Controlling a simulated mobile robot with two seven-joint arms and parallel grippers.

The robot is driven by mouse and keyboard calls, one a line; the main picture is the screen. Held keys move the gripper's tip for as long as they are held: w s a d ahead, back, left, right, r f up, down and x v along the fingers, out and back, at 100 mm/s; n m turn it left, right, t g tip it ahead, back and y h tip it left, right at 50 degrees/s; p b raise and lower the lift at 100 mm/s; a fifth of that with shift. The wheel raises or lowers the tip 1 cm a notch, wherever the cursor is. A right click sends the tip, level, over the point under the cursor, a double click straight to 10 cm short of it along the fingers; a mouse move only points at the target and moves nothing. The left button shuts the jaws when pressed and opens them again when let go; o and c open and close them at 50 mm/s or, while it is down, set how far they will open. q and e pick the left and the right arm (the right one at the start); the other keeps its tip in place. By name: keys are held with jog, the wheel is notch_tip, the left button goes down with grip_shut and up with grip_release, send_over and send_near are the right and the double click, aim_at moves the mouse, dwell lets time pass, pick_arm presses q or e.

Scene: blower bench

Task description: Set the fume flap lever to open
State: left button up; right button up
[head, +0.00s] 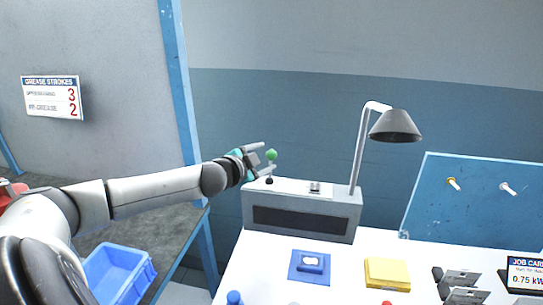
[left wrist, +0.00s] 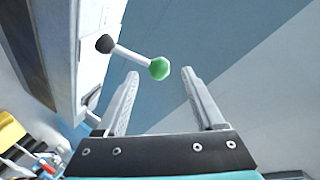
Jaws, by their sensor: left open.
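The fume flap lever has a green ball knob (head: 271,155) on a thin rod. It rises from a dark pivot (head: 269,181) on top of the grey box (head: 345,212) at its left end. My left gripper (head: 268,157) is open and comes from the left, its fingers on either side of the knob in the head view. In the left wrist view, the knob (left wrist: 159,68) lies between the two fingertips (left wrist: 160,74), without clear contact. The rod runs up left to the black pivot (left wrist: 105,43). My right gripper is out of view.
A lamp (head: 396,126) stands at the box's right end. On the white bench are a blue block (head: 310,267), a yellow block (head: 387,274) and several small dark holders (head: 462,278). A blue pegboard (head: 470,205) stands behind right. A blue bin (head: 120,272) is at lower left.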

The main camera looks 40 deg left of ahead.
aim_at(268, 155)
pick_arm(q)
jog(key=shift+x, duration=2.3)
jog(key=c, duration=1.1)
grip_shut()
jog(key=shift+a, duration=0.15)
